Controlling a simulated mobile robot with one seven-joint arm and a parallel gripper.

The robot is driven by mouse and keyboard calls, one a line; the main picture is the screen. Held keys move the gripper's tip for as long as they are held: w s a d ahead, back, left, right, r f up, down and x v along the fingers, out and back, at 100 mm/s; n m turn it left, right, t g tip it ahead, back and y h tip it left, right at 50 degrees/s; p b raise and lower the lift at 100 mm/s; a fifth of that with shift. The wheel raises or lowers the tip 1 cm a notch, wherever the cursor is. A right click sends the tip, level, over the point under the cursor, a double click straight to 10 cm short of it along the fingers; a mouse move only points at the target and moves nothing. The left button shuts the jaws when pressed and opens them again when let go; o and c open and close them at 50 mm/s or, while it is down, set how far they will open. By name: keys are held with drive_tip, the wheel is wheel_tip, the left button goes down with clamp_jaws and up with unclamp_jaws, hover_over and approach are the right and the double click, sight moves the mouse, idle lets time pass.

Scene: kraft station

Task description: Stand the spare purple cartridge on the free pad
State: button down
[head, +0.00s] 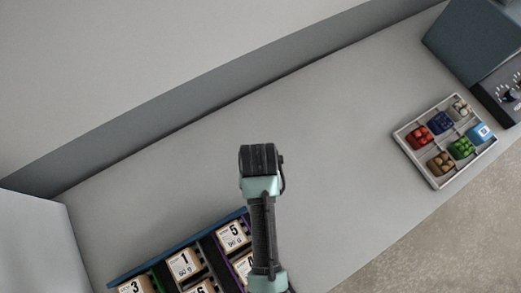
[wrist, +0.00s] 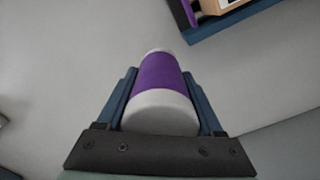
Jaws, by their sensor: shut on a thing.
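The purple cartridge (wrist: 160,75) has a purple band and pale grey-white ends. It shows in the wrist view, lengthwise between the two blue fingers of my gripper (wrist: 159,80), which is shut on it. In the head view my arm's end hangs over the grey worktop, and the fingers and cartridge are hidden beneath it. I cannot make out a free pad in either view.
A blue-edged rack (head: 178,248) with numbered boxes stands at the lower left, partly behind my arm. Its corner (wrist: 215,25) shows at the wrist view's top right. A grey tray (head: 434,182) of small coloured items lies right. The worktop between is clear.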

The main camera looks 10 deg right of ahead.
drive_tip(key=shift+w+f, duration=0.1)
drive_tip(key=shift+f, duration=1.9)
drive_tip(key=shift+f, duration=0.15)
drive_tip(key=shift+c, duration=0.2)
unclamp_jaws()
